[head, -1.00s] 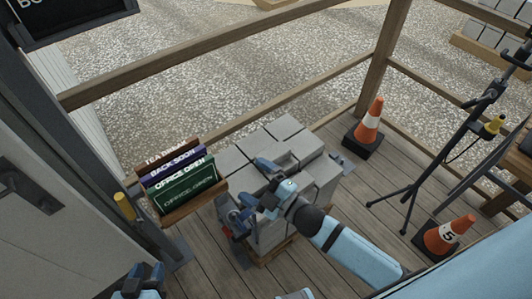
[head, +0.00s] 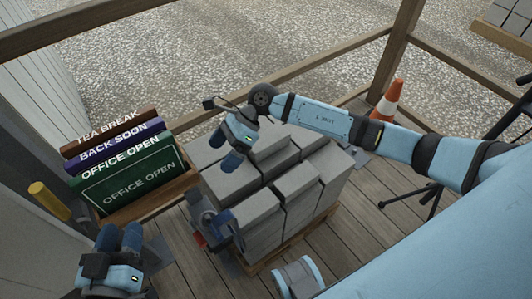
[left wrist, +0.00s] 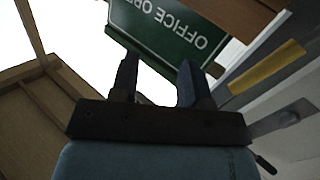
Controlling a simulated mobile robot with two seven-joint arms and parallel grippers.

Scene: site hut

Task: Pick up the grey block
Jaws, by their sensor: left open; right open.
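Several grey blocks (head: 300,182) are stacked on a wooden pallet (head: 262,265). One grey block (head: 270,147) sits raised at the back of the top, partly behind my right gripper; I cannot tell which block the task names. My right gripper (head: 236,157) is open and empty, fingers pointing down over the back left of the stack. Whether it touches a block is unclear. My left gripper (head: 120,237) is open and empty, low at the left, in front of the sign rack. Its two fingers also show apart in the left wrist view (left wrist: 158,85).
A wooden rack (head: 190,182) of signs stands left of the stack, its green OFFICE OPEN sign (head: 132,188) in front. A blue and dark device (head: 213,222) is at the stack's near left corner. A traffic cone (head: 389,100), tripod and wooden railing (head: 160,118) stand around the deck.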

